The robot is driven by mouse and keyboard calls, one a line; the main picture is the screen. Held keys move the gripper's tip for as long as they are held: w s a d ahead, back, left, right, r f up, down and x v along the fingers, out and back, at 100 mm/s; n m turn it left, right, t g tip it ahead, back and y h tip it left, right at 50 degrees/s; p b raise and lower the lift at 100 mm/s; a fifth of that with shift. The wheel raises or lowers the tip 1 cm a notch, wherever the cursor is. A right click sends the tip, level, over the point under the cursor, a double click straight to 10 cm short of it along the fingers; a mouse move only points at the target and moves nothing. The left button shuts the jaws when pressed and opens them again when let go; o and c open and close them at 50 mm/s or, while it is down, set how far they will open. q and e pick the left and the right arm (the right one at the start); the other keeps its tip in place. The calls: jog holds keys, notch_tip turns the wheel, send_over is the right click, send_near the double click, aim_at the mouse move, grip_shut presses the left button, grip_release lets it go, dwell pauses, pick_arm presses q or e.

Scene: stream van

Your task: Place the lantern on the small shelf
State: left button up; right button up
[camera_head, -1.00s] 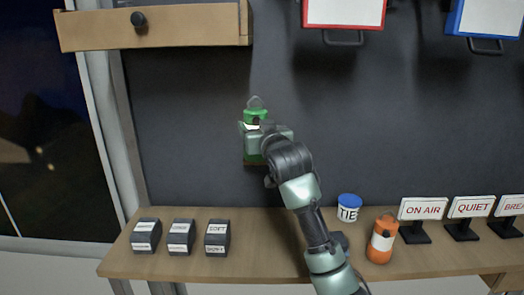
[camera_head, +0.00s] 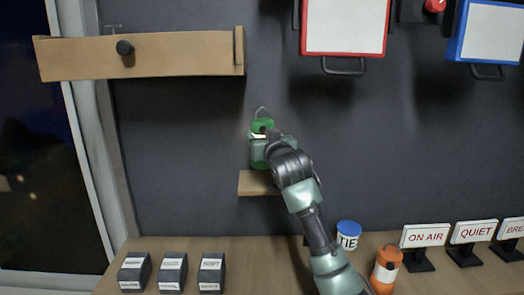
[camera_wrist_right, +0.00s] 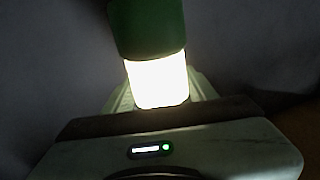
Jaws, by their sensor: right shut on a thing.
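The lantern (camera_head: 263,126) has a green top with a thin wire handle and a lit white body. It is upright in my right gripper (camera_head: 261,150), which is shut on it. The small shelf (camera_head: 255,184) is a short wooden board on the dark wall, just below the gripper in the head view. My right arm covers its right part. In the right wrist view the lantern (camera_wrist_right: 157,75) glows in front of the gripper body. My left gripper is not in view.
A long wooden box-like shelf (camera_head: 140,55) with a black knob is at upper left. A red-framed panel (camera_head: 345,28) hangs at upper right. The counter (camera_head: 245,265) below holds several dark blocks, a blue-lidded cup (camera_head: 348,237), an orange bottle (camera_head: 386,268) and several signs.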

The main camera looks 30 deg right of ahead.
jog(key=f, duration=0.2)
jog(key=f+p, duration=0.1)
jog(key=f, duration=0.1)
jog(key=shift+w+d, duration=0.1)
jog(key=shift+w, duration=0.15)
jog(key=shift+f, duration=0.15)
jog(key=shift+s, duration=0.15)
jog(key=shift+f, duration=0.15)
jog(key=o, duration=1.7)
jog(key=shift+c, duration=0.2)
